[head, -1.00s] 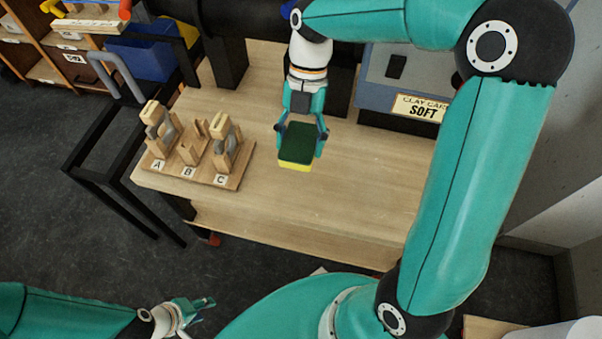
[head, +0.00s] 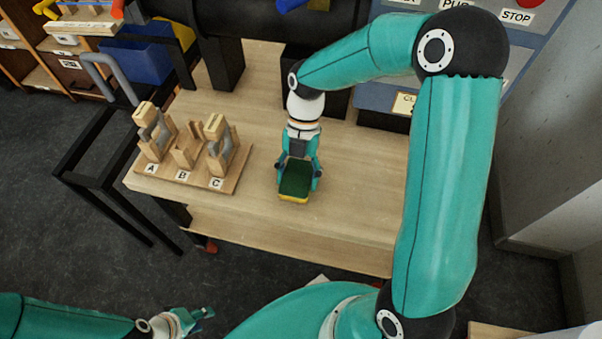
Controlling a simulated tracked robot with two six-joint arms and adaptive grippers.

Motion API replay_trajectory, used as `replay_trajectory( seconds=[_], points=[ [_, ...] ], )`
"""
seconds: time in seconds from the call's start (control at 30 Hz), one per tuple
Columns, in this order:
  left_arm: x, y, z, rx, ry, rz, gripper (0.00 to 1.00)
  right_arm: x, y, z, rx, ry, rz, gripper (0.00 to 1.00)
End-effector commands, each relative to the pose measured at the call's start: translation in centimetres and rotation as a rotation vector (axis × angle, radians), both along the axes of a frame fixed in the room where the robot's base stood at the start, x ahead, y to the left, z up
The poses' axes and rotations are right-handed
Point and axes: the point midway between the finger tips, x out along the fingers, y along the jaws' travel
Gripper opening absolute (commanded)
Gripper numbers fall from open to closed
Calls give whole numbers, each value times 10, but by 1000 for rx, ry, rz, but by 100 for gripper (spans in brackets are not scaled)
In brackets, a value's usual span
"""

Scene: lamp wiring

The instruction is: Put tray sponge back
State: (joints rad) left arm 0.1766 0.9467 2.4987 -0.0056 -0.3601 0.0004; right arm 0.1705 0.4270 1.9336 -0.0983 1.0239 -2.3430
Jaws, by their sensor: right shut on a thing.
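The sponge (head: 294,182) has a dark green top and a yellow underside. My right gripper (head: 298,180) is shut on it, with one finger on each side. The sponge is over the front middle of the wooden table (head: 345,215), low and near its surface. I cannot tell whether it touches the wood. My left gripper (head: 198,318) is at the bottom of the view, below the table's front edge and away from the sponge. Its fingers are small and partly overlapping, so its opening is unclear. No tray is plainly visible.
A wooden rack (head: 190,165) with slots marked A, B and C stands left of the sponge. A grey machine (head: 375,97) with a sign is behind to the right, partly hidden by my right arm. Bare table lies right of the sponge.

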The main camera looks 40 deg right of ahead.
Motion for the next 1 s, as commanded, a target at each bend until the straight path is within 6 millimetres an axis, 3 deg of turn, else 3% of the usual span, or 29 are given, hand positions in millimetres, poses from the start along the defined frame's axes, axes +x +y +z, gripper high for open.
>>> replay_trajectory(
  seconds=[0.13,0.17,0.3,0.7,1.0],
  points=[
    [0,0,-1,0,0,0,40,0,0,-1,-1,1,0,33],
    [0,0,-1,0,0,0,40,0,0,-1,-1,1,0,68],
    [0,0,0,0,0,0,40,0,0,0,0,0,0,91],
    [0,0,1,0,0,0,40,1,-1,4,0,-1,0,91],
    [0,0,12,0,0,0,40,12,-13,43,-1,-4,-2,91]
  ],
)
